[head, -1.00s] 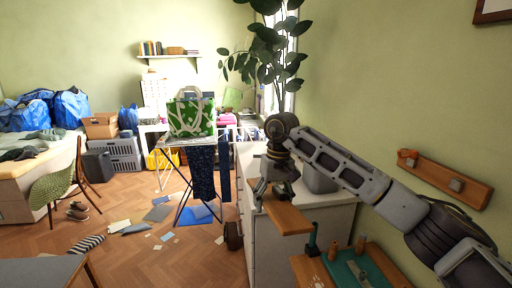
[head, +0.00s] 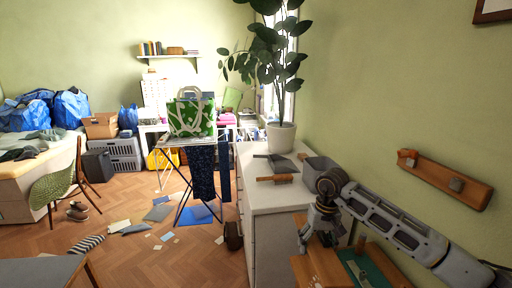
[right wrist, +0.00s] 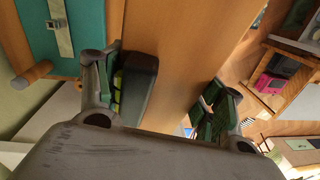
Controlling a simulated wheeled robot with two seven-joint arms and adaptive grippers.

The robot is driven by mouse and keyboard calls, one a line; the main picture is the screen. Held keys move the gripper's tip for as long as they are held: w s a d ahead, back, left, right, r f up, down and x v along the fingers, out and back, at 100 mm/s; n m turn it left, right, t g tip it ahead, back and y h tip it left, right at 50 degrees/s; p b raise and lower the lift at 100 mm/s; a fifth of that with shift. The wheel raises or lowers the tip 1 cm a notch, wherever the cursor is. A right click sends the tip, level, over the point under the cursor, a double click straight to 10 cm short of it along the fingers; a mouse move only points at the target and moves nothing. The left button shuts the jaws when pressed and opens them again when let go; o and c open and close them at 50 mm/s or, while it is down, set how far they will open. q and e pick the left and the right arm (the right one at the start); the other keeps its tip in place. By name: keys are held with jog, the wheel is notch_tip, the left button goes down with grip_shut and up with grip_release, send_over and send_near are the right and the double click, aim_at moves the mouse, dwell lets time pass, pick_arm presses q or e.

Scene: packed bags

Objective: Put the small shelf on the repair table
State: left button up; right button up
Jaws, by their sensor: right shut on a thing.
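The small shelf, a plain orange-brown wooden board (head: 322,264), is held by my right gripper (head: 314,230) low over the repair table. In the right wrist view the board (right wrist: 185,50) lies between the two fingers of the right gripper (right wrist: 178,95). The repair table has a wooden top and a green mat (head: 362,268); the mat also shows in the right wrist view (right wrist: 60,38). The board overlaps the table's left part in the head view; I cannot tell whether it touches the top. My left gripper is out of view.
A white cabinet (head: 268,205) stands behind the table, with a grey bin (head: 320,170), a brush-like tool (head: 275,179) and a potted plant (head: 281,135). A wooden rail (head: 444,180) is on the right wall. Papers lie on the floor at left.

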jog(key=s+d+f, duration=0.3)
jog(key=s+f, duration=0.1)
jog(key=f, duration=0.3)
jog(key=shift+f, duration=0.4)
jog(key=shift+r, duration=0.15)
